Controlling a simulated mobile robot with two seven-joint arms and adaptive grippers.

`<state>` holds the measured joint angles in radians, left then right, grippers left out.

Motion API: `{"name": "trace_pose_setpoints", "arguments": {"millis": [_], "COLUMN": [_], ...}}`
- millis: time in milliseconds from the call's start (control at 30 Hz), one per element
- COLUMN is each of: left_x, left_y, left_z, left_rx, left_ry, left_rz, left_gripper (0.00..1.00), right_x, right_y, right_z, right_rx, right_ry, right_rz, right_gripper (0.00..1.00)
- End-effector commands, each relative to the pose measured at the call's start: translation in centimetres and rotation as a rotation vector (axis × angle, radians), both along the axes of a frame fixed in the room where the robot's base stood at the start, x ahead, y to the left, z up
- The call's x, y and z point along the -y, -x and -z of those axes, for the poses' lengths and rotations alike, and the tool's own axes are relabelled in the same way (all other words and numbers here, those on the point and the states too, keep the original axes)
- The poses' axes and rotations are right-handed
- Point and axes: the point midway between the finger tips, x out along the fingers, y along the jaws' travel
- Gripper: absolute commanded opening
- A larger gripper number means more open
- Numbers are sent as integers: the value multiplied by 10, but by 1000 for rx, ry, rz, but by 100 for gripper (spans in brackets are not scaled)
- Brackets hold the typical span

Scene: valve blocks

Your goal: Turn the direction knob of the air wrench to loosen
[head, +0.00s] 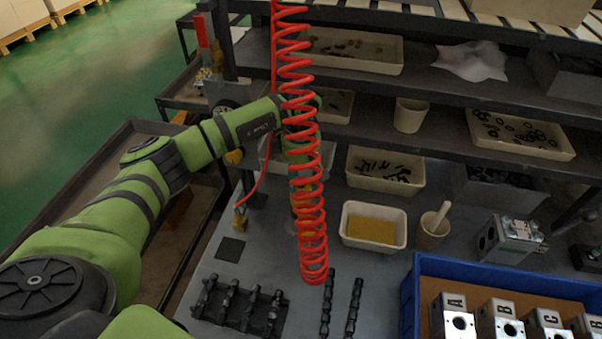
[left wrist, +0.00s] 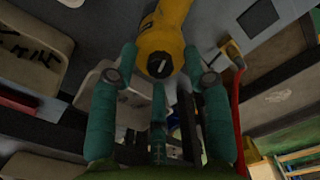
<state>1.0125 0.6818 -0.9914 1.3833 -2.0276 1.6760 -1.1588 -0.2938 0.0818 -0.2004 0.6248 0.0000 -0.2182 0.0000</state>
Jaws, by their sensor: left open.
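The yellow air wrench (left wrist: 165,25) fills the upper middle of the left wrist view, with its end facing my left gripper. Its dark round direction knob (left wrist: 160,65) has a pale bar across it, slightly tilted from upright. My left gripper (left wrist: 159,73) is open, its teal fingers spread on either side of the knob end. I cannot tell whether a finger touches it. In the head view my left arm reaches in from the left. The gripper and most of the wrench are hidden there behind the red coiled hose (head: 313,240). My right gripper is not in view.
A dark metal shelf rack with cream bins (head: 385,170) stands behind. A tray of yellow material (head: 373,228) and a cup (head: 432,232) stand on the grey table. A blue crate (head: 409,295) holds lettered valve blocks at front right. Black parts (head: 238,305) lie at front.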

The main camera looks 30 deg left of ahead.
Motion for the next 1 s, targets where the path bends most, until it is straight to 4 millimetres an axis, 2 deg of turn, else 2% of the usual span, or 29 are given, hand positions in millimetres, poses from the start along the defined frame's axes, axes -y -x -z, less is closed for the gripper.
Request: {"name": "trace_pose_setpoints", "arguments": {"millis": [100, 167, 200, 233, 667, 1000], "left_x": [0, 0, 0, 0, 0, 0], "left_y": [0, 0, 0, 0, 0, 0], "left_z": [0, 0, 0, 0, 2, 4], "left_rx": [0, 0, 0, 0, -1, 0], "left_ry": [0, 0, 0, 0, 0, -1], "left_rz": [0, 0, 0, 0, -39, -261], "left_gripper": [48, 24, 8, 0, 0, 0], "right_x": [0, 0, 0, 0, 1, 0], "right_y": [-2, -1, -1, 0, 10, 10], "right_z": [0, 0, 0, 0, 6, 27], "right_rx": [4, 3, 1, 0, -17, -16], "right_ry": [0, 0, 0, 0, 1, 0], "right_rz": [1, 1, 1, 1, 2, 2], "right_gripper": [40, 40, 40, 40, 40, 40]}}
